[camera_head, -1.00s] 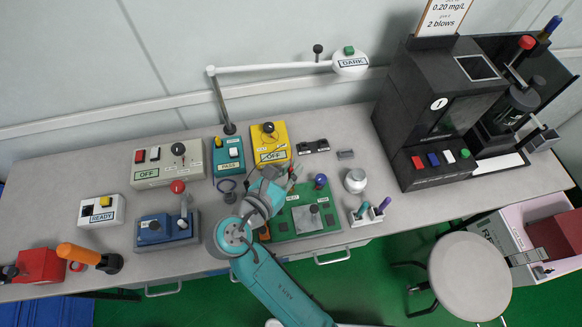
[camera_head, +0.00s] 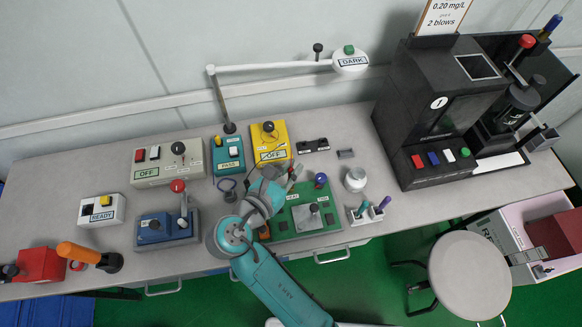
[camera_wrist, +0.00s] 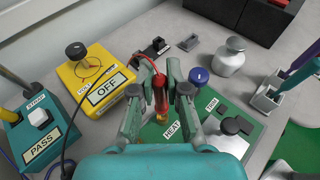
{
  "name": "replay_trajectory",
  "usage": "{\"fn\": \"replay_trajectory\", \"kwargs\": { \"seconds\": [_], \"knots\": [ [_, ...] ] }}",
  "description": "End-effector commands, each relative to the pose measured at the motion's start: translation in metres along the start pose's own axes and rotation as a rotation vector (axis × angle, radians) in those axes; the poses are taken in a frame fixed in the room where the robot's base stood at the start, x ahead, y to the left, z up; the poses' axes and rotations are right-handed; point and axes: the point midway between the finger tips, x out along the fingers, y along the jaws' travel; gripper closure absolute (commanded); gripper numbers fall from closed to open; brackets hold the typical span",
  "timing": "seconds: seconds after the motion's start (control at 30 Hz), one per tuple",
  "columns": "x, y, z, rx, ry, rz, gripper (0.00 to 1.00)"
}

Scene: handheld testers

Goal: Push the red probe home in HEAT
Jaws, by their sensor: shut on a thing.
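The red probe (camera_wrist: 159,92) stands upright between the fingers of my gripper (camera_wrist: 160,100) in the wrist view, with its lower end at a brass-coloured spot beside the HEAT label (camera_wrist: 172,129). A red lead runs from its top. My gripper is shut on the probe. How deep the tip sits in HEAT is hard to tell. The green board (camera_head: 336,218) lies under the gripper in the head view; it has a blue knob (camera_wrist: 199,76) and a dark round knob (camera_wrist: 231,125) on a grey plate. My wrist hides part of the board in the head view.
A yellow box marked OFF (camera_wrist: 97,82) and a teal box marked PASS (camera_wrist: 38,128) stand to the left. A white weight-like pot (camera_wrist: 229,58) and a pen holder (camera_wrist: 267,97) stand to the right. A dark cable (camera_wrist: 72,125) curves left of the gripper.

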Motion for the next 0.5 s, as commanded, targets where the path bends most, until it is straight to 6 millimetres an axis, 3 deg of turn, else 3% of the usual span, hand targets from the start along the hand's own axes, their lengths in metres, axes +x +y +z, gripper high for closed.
{"fn": "replay_trajectory", "kwargs": {
  "seconds": [0.5],
  "knots": [
    [0.0029,-0.0001,-0.0095,-0.001,0.000,0.000,1.00]
  ]
}}
